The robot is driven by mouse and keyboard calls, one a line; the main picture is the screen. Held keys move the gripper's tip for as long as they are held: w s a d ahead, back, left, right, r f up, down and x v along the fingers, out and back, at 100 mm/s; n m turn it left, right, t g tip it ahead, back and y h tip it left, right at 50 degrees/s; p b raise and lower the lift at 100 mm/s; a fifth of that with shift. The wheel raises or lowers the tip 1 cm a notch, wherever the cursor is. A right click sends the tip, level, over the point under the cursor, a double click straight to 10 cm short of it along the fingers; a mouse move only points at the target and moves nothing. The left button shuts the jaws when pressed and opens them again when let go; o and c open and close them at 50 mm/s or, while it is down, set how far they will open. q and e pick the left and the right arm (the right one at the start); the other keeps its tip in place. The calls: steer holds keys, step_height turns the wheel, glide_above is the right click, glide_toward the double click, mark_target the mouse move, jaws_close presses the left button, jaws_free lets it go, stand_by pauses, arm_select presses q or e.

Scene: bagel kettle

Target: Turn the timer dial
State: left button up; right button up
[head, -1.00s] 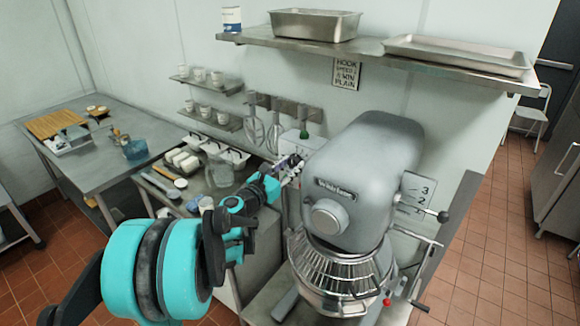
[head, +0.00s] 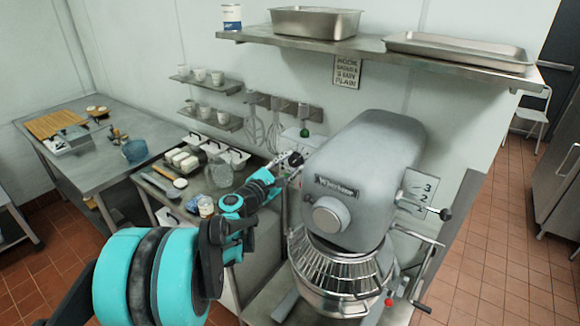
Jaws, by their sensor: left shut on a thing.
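The timer dial (head: 296,159) is a small dark knob at the left side of the big grey mixer (head: 365,160), below a white control box (head: 291,138) with a green button (head: 304,133). My left gripper (head: 289,165) reaches in from the left and is shut on the dial. The fingers hide part of the dial, and its markings are too small to read. My right gripper is not in view.
The mixer's wire guard and bowl (head: 340,270) stand below its head. A counter with white tubs (head: 183,159) and a glass jug (head: 219,172) lies left of my gripper. A steel shelf (head: 390,50) with pans hangs above. Whisks (head: 254,130) hang on the wall behind.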

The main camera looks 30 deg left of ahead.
arm_select(q)
steer(key=m, duration=0.5)
steer(key=shift+w+r+m+b, duration=0.1)
steer(key=shift+r+m+b, duration=0.05)
steer(key=shift+m+b, duration=0.15)
steer(key=shift+a, duration=0.1)
stand_by(0.4)
steer(key=o, duration=1.1)
steer(key=shift+o, duration=0.3)
steer(key=shift+w, duration=0.15)
steer(key=s, duration=1.2)
steer(key=shift+a, duration=0.35)
steer(key=shift+f, duration=0.2)
